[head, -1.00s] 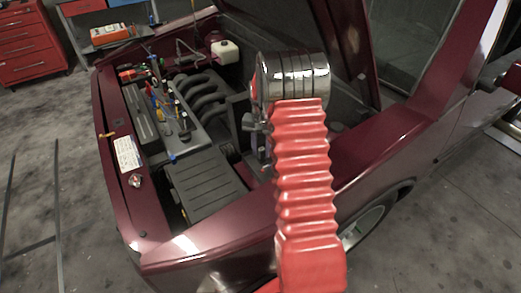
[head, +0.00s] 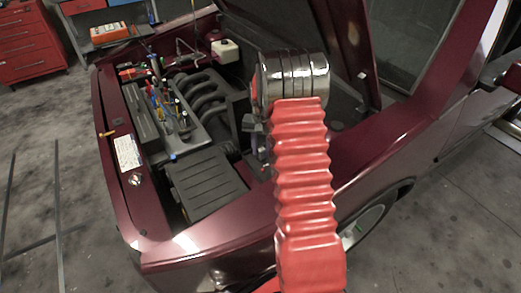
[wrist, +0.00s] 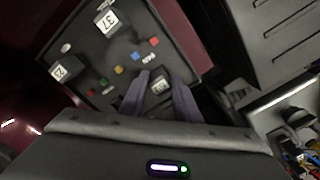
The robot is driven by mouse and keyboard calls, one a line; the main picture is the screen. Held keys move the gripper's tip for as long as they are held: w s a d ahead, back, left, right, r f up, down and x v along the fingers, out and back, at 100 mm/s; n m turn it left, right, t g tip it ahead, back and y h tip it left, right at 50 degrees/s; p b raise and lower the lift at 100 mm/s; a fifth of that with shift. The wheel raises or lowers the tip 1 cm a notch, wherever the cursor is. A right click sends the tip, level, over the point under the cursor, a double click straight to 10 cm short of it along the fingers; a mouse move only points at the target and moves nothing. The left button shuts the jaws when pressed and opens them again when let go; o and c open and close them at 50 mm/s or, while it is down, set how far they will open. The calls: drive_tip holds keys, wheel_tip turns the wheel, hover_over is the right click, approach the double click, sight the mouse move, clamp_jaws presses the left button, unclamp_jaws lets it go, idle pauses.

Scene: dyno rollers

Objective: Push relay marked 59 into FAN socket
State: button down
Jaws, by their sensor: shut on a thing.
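In the wrist view my gripper (wrist: 160,80) is shut on a dark relay (wrist: 159,89). Its white label shows between the two grey-purple fingers, but the number is too small to read surely. The relay is over or at the dark relay panel (wrist: 88,62); I cannot tell whether it is seated. In the head view my red arm sleeve and chrome wrist hide most of the gripper and panel.
A relay marked 37 (wrist: 108,20) and another numbered relay (wrist: 62,70) stand on the panel. The raised hood (head: 345,45) is behind.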

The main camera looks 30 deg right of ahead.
drive_tip(key=shift+f, duration=0.25)
drive_tip(key=c, duration=1.3)
unclamp_jaws()
drive_tip(key=shift+o, duration=0.2)
wheel_tip(320, 180, up, 14)
drive_tip(key=shift+w+f, duration=0.1)
drive_tip(key=shift+f, duration=0.05)
